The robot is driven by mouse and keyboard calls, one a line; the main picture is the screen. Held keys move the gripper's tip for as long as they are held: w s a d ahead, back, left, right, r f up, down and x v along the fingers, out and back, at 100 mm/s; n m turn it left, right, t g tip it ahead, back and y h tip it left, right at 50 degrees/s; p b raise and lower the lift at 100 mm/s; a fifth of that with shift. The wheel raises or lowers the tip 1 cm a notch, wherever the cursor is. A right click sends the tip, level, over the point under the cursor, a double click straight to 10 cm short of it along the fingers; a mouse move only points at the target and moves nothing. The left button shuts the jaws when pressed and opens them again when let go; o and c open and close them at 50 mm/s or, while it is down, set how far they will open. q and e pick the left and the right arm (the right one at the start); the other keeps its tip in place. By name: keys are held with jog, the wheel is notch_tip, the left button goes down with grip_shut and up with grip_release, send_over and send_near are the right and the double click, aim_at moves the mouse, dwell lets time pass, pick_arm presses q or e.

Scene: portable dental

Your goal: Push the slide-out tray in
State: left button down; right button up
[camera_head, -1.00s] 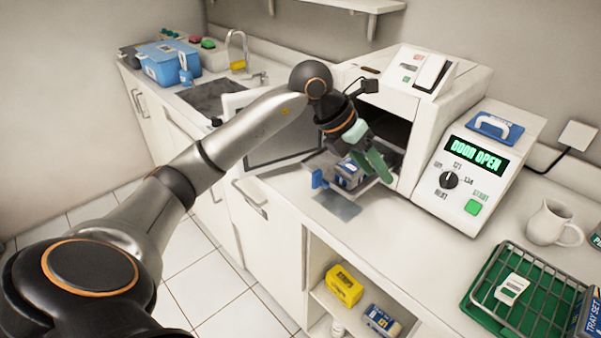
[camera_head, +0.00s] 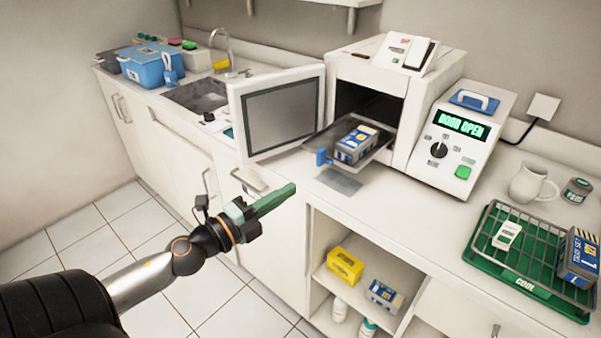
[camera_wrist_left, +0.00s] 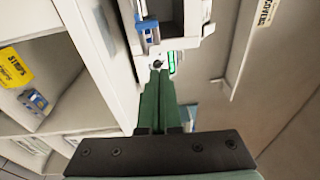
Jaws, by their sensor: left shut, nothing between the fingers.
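The slide-out tray (camera_head: 378,157) sticks out of the open chamber of a white machine and carries a blue and grey box (camera_head: 356,144). A blue handle (camera_head: 322,157) is on the tray's front end. The machine's door (camera_head: 281,113) stands open to the left, and its display reads DOOR OPEN. My left gripper (camera_head: 292,187) is shut and empty, in front of the counter edge, left of and below the tray and apart from it. In the left wrist view the shut green fingers (camera_wrist_left: 157,85) point toward the machine, with the blue handle (camera_wrist_left: 148,30) beyond them. My right gripper is not in view.
A green rack (camera_head: 481,266) stands on the counter at the right, near a white jug (camera_head: 529,184). An open shelf below holds a yellow box (camera_head: 344,265) and other items. A sink and blue bin (camera_head: 160,65) are at the back left. Floor is clear.

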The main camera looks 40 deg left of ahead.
pick_arm(q)
jog(key=s+a+f+n+y, duration=0.1)
jog(key=s+a+n+y, duration=0.1)
jog(key=a, duration=0.1)
jog(key=p, duration=0.3)
send_near(319, 160)
jog(key=shift+y, duration=0.3)
jog(key=w, duration=0.4)
jog(key=shift+w+d+r, duration=0.15)
jog(key=shift+w+d, duration=0.05)
jog(key=shift+w, duration=0.05)
jog(key=shift+w+d, duration=0.1)
jog(key=shift+w, duration=1.1)
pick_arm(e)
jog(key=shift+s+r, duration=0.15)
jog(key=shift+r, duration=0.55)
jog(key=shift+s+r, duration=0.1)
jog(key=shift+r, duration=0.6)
